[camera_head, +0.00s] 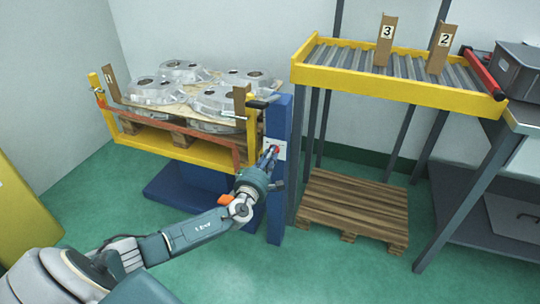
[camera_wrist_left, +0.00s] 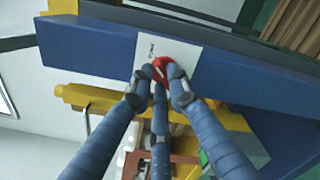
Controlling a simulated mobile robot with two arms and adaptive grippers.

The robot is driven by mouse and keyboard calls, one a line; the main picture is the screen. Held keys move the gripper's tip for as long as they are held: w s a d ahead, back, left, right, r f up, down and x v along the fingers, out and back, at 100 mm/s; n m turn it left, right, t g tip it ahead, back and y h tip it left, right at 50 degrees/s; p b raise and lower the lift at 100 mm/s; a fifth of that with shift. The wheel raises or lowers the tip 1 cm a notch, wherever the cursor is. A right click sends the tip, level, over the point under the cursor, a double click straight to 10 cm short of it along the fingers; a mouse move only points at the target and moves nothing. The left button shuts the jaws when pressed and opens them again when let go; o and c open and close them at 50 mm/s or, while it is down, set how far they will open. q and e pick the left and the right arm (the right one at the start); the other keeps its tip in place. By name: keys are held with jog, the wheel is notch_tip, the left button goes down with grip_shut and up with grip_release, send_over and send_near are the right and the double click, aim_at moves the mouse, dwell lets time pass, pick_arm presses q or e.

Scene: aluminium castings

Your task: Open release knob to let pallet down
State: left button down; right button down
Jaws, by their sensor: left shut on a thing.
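The red release knob (camera_wrist_left: 160,68) sits on a white label plate (camera_wrist_left: 178,52) on the blue post, and it also shows in the head view (camera_head: 275,149). My left gripper (camera_wrist_left: 160,78) is shut on the knob, its fingers around it and covering part of it. In the head view my left gripper (camera_head: 268,158) reaches the blue post (camera_head: 277,200) from the front. The pallet (camera_head: 180,138) with several aluminium castings (camera_head: 185,90) rests raised in the yellow and orange lift frame (camera_head: 165,143). My right gripper is not in view.
A roller conveyor (camera_head: 400,70) with cards 3 and 2 stands right of the post. An empty wooden pallet (camera_head: 355,205) lies on the floor below it. A grey crate (camera_head: 517,70) sits at the far right. Green floor is free in front.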

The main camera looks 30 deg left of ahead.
pick_arm(q)
jog(key=c, duration=1.7)
grip_release()
jog(key=shift+o, duration=0.2)
jog(key=v, duration=1.2)
jog(key=shift+f, duration=0.1)
